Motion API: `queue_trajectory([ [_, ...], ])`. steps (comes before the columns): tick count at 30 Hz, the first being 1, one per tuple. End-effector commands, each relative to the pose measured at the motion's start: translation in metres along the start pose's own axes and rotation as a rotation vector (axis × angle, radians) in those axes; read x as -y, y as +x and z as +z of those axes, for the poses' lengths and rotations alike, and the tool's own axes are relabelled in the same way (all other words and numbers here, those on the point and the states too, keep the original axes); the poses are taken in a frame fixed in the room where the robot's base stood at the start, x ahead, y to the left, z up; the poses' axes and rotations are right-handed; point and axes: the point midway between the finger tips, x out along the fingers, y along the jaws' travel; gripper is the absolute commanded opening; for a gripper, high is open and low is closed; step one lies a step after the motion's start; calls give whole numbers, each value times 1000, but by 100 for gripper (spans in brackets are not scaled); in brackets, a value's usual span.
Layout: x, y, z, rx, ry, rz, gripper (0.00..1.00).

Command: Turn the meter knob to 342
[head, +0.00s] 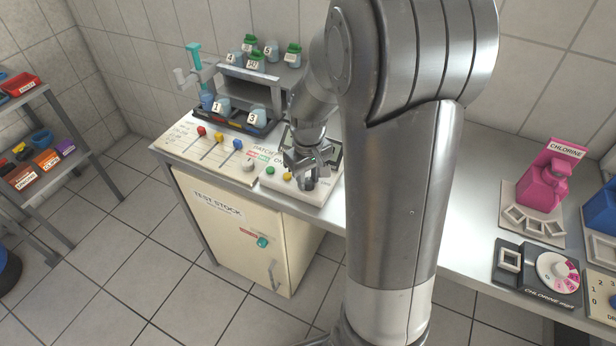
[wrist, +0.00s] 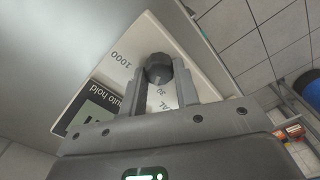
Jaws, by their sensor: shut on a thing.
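In the wrist view, the dark, faceted meter knob (wrist: 158,66) sits between the two grey fingers of my gripper (wrist: 161,78). My gripper is shut on the knob from both sides. The white meter face (wrist: 136,48) shows printed "1000" and "auto hold" beside a dark display (wrist: 97,108). The display's reading is mostly hidden by my gripper. In the head view, my gripper (head: 308,172) points down over the light-coloured meter (head: 318,197) on the bench. The pointer mark and the exact setting of the knob cannot be made out.
Left of the meter is a panel with red, yellow and blue levers (head: 219,138). Behind it stands a rack (head: 262,85) of numbered, partly green-capped jars. A pink chlorine container (head: 540,188) and a dial unit (head: 540,272) are on the right. Bare bench lies between.

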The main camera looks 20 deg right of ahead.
Motion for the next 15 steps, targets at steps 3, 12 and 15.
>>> queue_trajectory([
  [3, 0, 0, 0, -1, 102, 0, 6],
  [12, 0, 0, 0, -1, 331, 0, 6],
  [15, 0, 0, 0, -1, 385, 0, 6],
])
